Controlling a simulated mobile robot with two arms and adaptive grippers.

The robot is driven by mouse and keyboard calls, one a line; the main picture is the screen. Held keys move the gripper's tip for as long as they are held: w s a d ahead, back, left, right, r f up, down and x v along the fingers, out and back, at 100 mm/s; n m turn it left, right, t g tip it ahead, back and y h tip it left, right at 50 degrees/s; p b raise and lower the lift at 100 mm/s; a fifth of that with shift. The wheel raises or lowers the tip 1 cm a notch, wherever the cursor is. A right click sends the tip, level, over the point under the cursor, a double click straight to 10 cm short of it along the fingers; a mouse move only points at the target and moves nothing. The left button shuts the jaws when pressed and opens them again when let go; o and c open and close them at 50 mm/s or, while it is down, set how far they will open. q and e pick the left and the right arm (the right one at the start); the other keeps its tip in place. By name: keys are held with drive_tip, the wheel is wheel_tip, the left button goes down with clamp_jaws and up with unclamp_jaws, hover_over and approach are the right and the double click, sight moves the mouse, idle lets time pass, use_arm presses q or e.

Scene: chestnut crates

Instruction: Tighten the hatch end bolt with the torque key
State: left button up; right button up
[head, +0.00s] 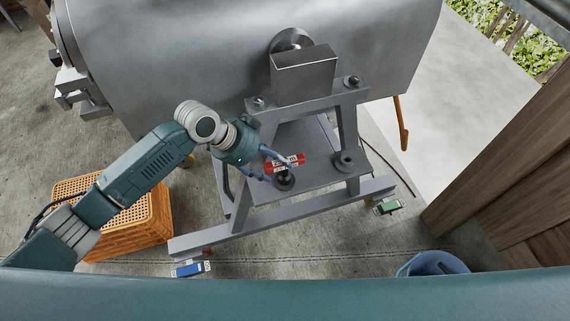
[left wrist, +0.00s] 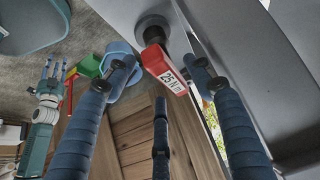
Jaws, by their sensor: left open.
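A red torque key (head: 285,162) with a white label is over a foot bolt (head: 284,182) at the near left of the steel stand. In the left wrist view the key (left wrist: 164,66) reads "25 N m" and has a dark round part (left wrist: 152,28) behind it. I cannot tell if it is seated on the bolt. My left gripper (head: 272,166) is open, with its fingers around the key; the contact is unclear. More bolts (head: 352,82) (head: 345,161) sit on the stand; none is marked as the hatch end. My right gripper (left wrist: 53,72) shows small, its fingers apart.
A big grey drum (head: 210,55) rests on the stand (head: 285,220). A blue key (head: 188,270) and a green key (head: 389,207) lie low by the stand's rail. An orange crate (head: 125,225) is at left, a blue bucket (head: 433,263) at near right, wooden boards (head: 500,170) at right.

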sight(284, 168)
use_arm(q)
drive_tip(key=shift+d+f, duration=0.2)
drive_tip(key=shift+d, duration=0.05)
drive_tip(key=x, duration=0.2)
drive_tip(key=p+x, duration=0.1)
drive_tip(key=x, duration=0.1)
drive_tip(key=shift+w+d+r, duration=0.1)
drive_tip(key=shift+w+d, duration=0.05)
drive_tip(key=shift+d, duration=0.3)
drive_tip(key=shift+w+d+f, duration=0.1)
drive_tip(key=shift+d+f, duration=0.1)
drive_tip(key=shift+f, duration=0.15)
drive_tip(key=shift+c, duration=0.5)
use_arm(e)
drive_tip(key=shift+d+r, duration=0.2)
drive_tip(key=shift+r, duration=0.55)
use_arm(q)
clamp_jaws()
